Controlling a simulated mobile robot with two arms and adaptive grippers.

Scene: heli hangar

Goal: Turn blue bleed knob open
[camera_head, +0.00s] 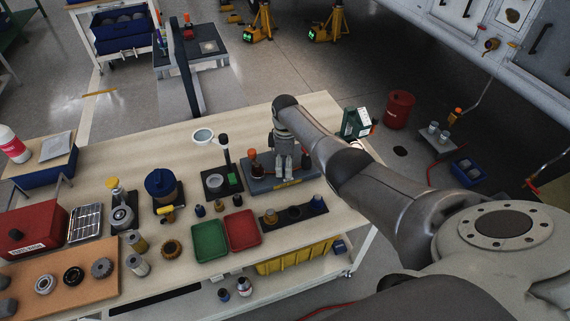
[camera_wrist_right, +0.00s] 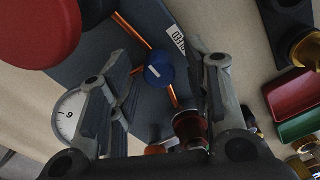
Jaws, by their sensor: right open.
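The blue bleed knob (camera_wrist_right: 158,72) shows in the right wrist view as a small round blue cap with a white mark, among copper pipes (camera_wrist_right: 133,31) on a dark blue-grey base plate. My right gripper (camera_wrist_right: 166,66) is open, its fingers on either side of the knob in the picture. I cannot tell whether they touch it. In the head view my right gripper (camera_head: 290,164) points down over the base plate (camera_head: 258,187) on the bench, and hides the knob. My left gripper is not in view.
A large red round part (camera_wrist_right: 36,30) and a white dial gauge (camera_wrist_right: 68,115) lie close to the gripper in the wrist view. The bench also holds a green tray (camera_head: 209,240), a red tray (camera_head: 242,230) and a black stand (camera_head: 222,180).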

